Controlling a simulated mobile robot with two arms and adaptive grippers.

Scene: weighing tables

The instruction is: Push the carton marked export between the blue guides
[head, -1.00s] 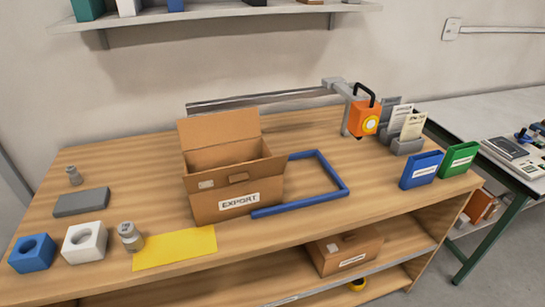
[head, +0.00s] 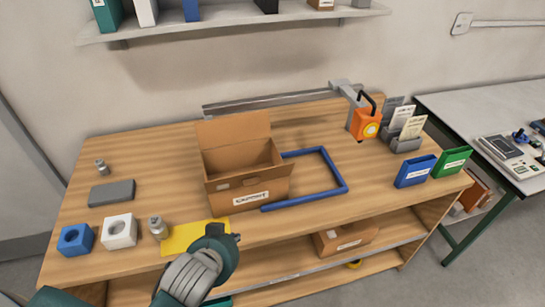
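The open-topped brown carton (head: 230,188) with the EXPORT label stands upright on the wooden table, its back flap raised. The blue guides (head: 342,172) form a U shape on the tabletop, open towards the left. The carton stands at that open end, its right side near the guide ends; most of it lies to the left of them. My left gripper (head: 228,237) reaches in from the bottom left, over the front edge by the yellow mat, in front of the carton and apart from it. Its fingers are small and partly hidden, so their opening is unclear. My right gripper is out of view.
A yellow mat (head: 185,238), a metal weight (head: 157,228), white block (head: 119,232), blue block (head: 75,240) and grey slab (head: 112,193) lie left. An orange device (head: 364,123) and blue binder (head: 415,171) stand right. The tabletop inside the guides is clear.

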